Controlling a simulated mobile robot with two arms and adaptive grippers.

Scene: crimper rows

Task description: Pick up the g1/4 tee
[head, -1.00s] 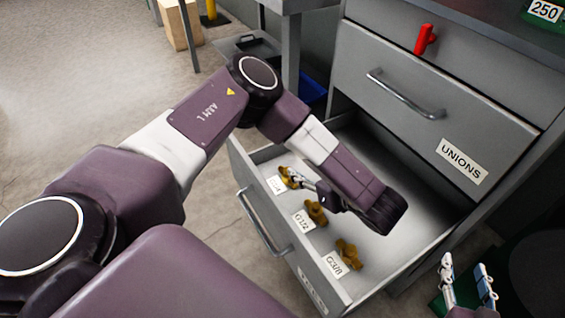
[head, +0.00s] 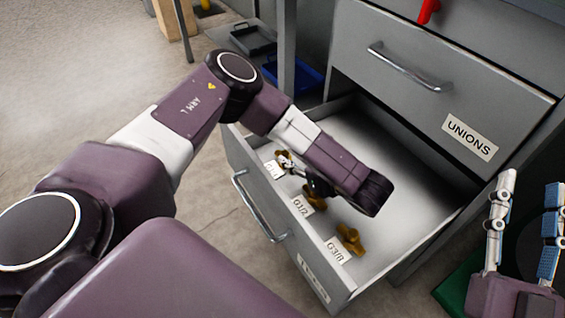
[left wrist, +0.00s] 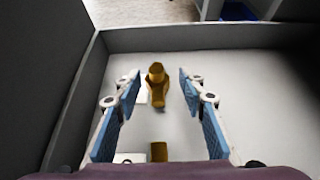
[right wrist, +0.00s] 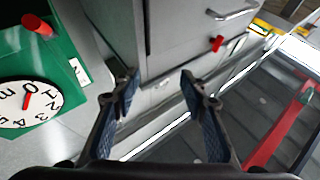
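The G1/4 tee (head: 281,156) is a brass fitting at the far end of a row in the open drawer (head: 420,180), beside a white label that is partly hidden. In the left wrist view the tee (left wrist: 157,84) stands between and ahead of the fingertips, with gaps on both sides. My left gripper (head: 289,165) is open and points down into the drawer; it also shows in the left wrist view (left wrist: 160,88). My right gripper (head: 527,205) is open and empty, outside the drawer; it also shows in the right wrist view (right wrist: 160,85).
The G1/2 fitting (head: 315,200), partly behind my left gripper, and the G3/8 fitting (head: 350,239) lie nearer in the row. The drawer's right part is bare. A shut drawer labelled UNIONS (head: 430,90) is above. A green box with a dial (right wrist: 28,100) shows in the right wrist view.

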